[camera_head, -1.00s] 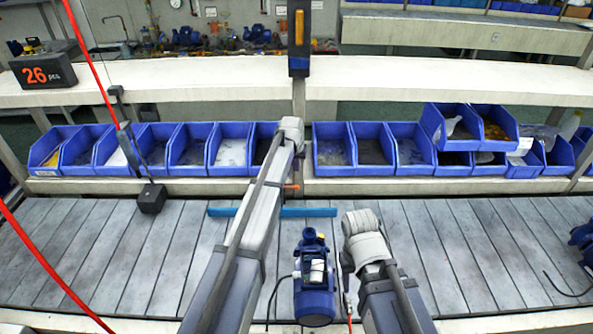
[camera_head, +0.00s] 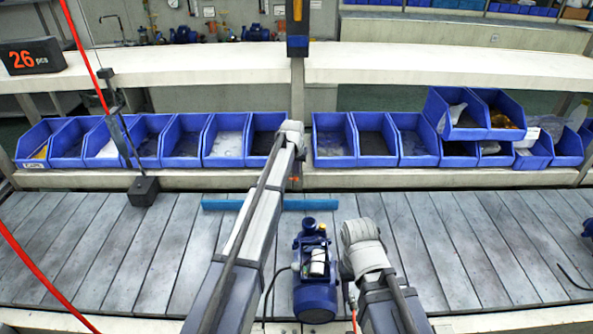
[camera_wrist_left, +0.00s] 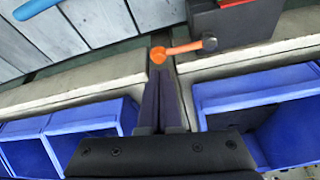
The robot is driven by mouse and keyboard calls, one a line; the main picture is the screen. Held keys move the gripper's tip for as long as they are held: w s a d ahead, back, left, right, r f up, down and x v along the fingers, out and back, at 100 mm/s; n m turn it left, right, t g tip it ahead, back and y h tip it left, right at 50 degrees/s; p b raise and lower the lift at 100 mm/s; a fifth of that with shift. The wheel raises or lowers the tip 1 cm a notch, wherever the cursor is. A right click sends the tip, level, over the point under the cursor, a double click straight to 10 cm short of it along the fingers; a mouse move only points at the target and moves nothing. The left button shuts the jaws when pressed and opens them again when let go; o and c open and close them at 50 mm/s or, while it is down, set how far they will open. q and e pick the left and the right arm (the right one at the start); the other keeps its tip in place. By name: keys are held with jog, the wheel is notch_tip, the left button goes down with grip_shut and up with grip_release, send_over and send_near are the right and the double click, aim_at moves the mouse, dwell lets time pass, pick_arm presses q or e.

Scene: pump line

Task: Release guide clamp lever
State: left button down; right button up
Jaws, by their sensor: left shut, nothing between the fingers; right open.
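The orange clamp lever (camera_wrist_left: 184,48) shows in the left wrist view, with a round end at the left and a dark knob at the right, beside a dark block (camera_wrist_left: 245,25). My left gripper (camera_wrist_left: 162,72) is shut and empty; its dark fingertips are close to the lever's round end. I cannot tell whether they touch it. In the head view a small orange spot (camera_head: 296,180) shows beside my left arm, which hides most of that gripper. My right gripper (camera_head: 350,290) is right of the blue pump (camera_head: 315,275); its fingers are largely hidden by my wrist.
A blue guide bar (camera_head: 225,204) lies across the slatted grey line (camera_head: 110,245) behind the pump. Blue bins (camera_head: 182,142) stand in a row on the shelf at the back. A black box (camera_head: 143,191) hangs at the left near a red cable (camera_head: 35,265).

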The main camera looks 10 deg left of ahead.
pick_arm(q)
jog(key=shift+s+d+m+h, duration=0.15)
jog(key=shift+s+m+h, duration=0.25)
jog(key=shift+m, duration=0.4)
jog(key=shift+s+m, duration=0.4)
jog(key=shift+m, duration=0.2)
jog(key=s+a+m+g+h, duration=0.2)
jog(key=s+m, duration=0.4)
jog(key=m, duration=0.6)
jog(key=shift+s+a+m+g+h, duration=0.15)
jog(key=shift+a+m+g+h, duration=0.15)
jog(key=shift+a+g+h, duration=0.15)
jog(key=shift+s+d, duration=0.1)
jog(key=shift+s, duration=0.05)
jog(key=shift+s+d, duration=0.25)
jog(key=shift+s, duration=0.35)
jog(key=shift+r, duration=0.15)
